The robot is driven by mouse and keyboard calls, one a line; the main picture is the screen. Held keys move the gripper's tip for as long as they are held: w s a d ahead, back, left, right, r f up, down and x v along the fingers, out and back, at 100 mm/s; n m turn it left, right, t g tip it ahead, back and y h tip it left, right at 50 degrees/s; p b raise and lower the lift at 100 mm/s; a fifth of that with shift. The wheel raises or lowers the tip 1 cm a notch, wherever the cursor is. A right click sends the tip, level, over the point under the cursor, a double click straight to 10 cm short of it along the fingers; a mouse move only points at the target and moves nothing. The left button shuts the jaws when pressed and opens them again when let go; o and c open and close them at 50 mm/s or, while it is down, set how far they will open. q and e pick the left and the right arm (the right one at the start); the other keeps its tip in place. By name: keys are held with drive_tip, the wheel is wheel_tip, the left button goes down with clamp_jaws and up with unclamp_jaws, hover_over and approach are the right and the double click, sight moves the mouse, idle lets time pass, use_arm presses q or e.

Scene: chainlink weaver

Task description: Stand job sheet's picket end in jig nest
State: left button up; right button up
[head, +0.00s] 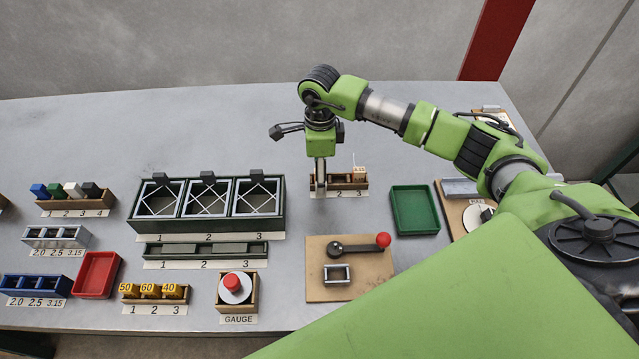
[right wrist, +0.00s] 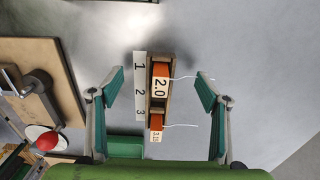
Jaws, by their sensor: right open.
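My right gripper (head: 320,178) is over the small wooden rack numbered 1 2 3 (head: 333,186). In the right wrist view its jaws (right wrist: 158,82) are open and empty, one on each side of the rack. Two orange-topped blocks with thin white wires, likely the picket ends, stand in it: one marked 2.0 (right wrist: 160,82) near slot 1, one marked 3.15 (right wrist: 156,132) near slot 3. The middle slot looks empty. A jig board (head: 318,252) carries a black lever with a red knob and an empty square metal nest (head: 337,274). A clipboard-like sheet (head: 489,110) is mostly hidden by my arm.
A green tray (head: 414,210) lies right of the rack. Left of it stands a dark green three-bay rack (head: 180,226) with mesh panels. A gauge box (head: 237,291), red tray (head: 96,275) and several small racks fill the left. Bare table lies behind the rack.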

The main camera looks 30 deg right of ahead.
drive_tip(key=shift+f, duration=0.35)
idle(0.3)
drive_tip(key=c, duration=1.7)
